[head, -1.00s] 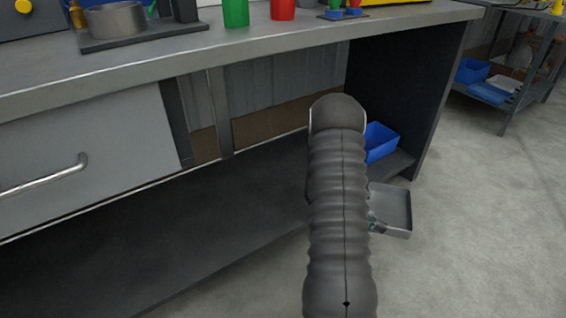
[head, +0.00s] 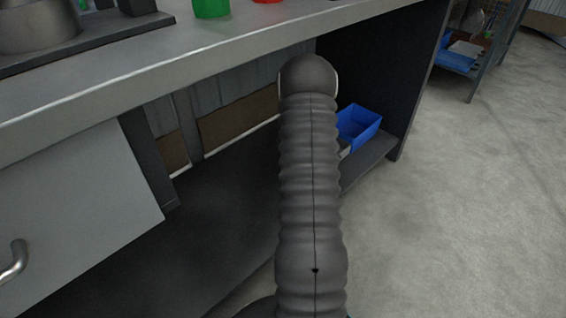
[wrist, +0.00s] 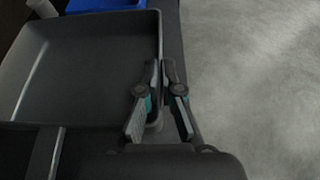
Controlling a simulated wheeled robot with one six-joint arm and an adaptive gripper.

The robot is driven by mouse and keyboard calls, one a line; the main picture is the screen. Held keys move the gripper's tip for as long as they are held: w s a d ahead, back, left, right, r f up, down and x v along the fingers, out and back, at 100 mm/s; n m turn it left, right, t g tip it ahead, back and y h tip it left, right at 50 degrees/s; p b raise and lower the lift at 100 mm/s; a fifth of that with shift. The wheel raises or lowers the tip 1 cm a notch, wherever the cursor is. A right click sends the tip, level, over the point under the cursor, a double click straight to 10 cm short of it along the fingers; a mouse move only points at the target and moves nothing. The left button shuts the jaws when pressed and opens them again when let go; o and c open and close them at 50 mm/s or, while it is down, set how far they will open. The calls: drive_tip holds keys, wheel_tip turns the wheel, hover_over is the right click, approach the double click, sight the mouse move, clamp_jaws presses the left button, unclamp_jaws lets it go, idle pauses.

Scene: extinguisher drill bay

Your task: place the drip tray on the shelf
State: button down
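The drip tray (wrist: 85,75) is a dark grey, shallow rectangular pan. It fills the left of the wrist view, beside the blue bin. My gripper (wrist: 161,70) is at the tray's right wall, one finger inside and one outside, closed on the rim. In the head view my arm hides the gripper and nearly all of the tray; a small grey edge (head: 344,149) beside the bin may be part of it. The shelf (head: 372,160) is the dark low board under the bench. The tray is over the shelf; I cannot tell whether it touches it.
A blue bin (head: 358,126) stands on the shelf just beyond the tray. The workbench top (head: 235,45) overhangs the shelf, and a dark side panel (head: 385,75) closes its right end. A drawer front (head: 75,215) is at left. Concrete floor (head: 470,200) at right is clear.

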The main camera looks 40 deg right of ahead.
drive_tip(key=shift+w+d, duration=0.3)
drive_tip(key=shift+d, duration=0.1)
drive_tip(key=w+a+f, duration=0.1)
drive_tip(key=w+f, duration=0.1)
drive_tip(key=w, duration=0.1)
drive_tip(key=w+a+f, duration=0.1)
drive_tip(key=w+f, duration=0.1)
drive_tip(key=w, duration=0.2)
drive_tip(key=w+a+f+b, duration=0.1)
drive_tip(key=w+f, duration=0.1)
drive_tip(key=w, duration=0.2)
drive_tip(key=shift+a+f, duration=0.4)
drive_tip(key=shift+f+b, duration=0.35)
drive_tip(key=shift+f, duration=1.75)
drive_tip(key=c, duration=1.8)
unclamp_jaws()
drive_tip(key=shift+f, duration=0.15)
drive_tip(key=o, duration=0.5)
